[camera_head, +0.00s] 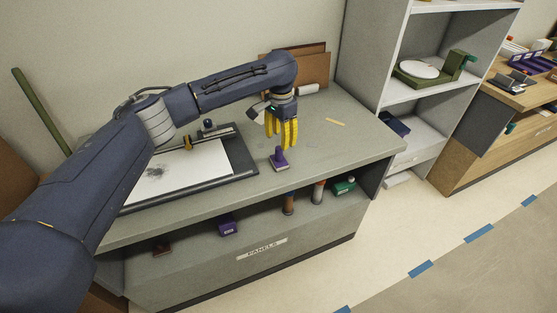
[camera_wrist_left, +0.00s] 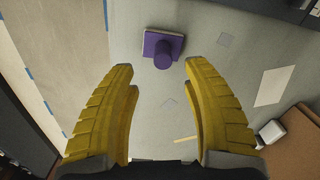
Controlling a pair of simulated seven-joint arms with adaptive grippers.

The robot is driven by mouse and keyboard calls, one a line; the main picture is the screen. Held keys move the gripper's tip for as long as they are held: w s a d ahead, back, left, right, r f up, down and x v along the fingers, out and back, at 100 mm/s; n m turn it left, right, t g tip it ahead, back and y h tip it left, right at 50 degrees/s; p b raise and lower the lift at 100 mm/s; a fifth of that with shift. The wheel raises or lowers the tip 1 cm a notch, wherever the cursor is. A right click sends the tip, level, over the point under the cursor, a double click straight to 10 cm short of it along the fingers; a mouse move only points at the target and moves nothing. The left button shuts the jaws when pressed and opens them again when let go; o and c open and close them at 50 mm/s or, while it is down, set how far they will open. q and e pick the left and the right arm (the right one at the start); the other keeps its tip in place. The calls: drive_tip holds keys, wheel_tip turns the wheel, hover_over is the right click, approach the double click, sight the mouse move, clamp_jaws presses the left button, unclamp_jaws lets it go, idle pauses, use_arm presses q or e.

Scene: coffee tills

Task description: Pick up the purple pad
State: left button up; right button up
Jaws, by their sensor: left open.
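The purple pad (camera_head: 279,158) stands on the grey counter top near its front edge, with a square base and an upright knob-like handle. It also shows in the left wrist view (camera_wrist_left: 163,48), at the top middle, just beyond and between the fingertips. My left gripper (camera_head: 282,142), with yellow fingers, is open and empty. It hangs above and slightly behind the pad in the head view, apart from it. In the left wrist view the two fingers (camera_wrist_left: 160,75) are spread wide. My right gripper is not in view.
A clipboard-like board (camera_head: 244,160) with white paper lies on the counter (camera_head: 340,150) at left. A lower shelf holds a purple box (camera_head: 228,226), a green box (camera_head: 344,185) and brown-handled tools. A grey shelf unit (camera_head: 366,45) stands at right. The counter right of the pad is mostly clear.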

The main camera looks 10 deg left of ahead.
sight(279, 156)
use_arm(q)
drive_tip(key=shift+w+a+f, duration=0.1)
drive_tip(key=shift+f, duration=2.05)
drive_tip(key=shift+a+f, duration=0.1)
drive_tip(key=shift+f, duration=2)
clamp_jaws()
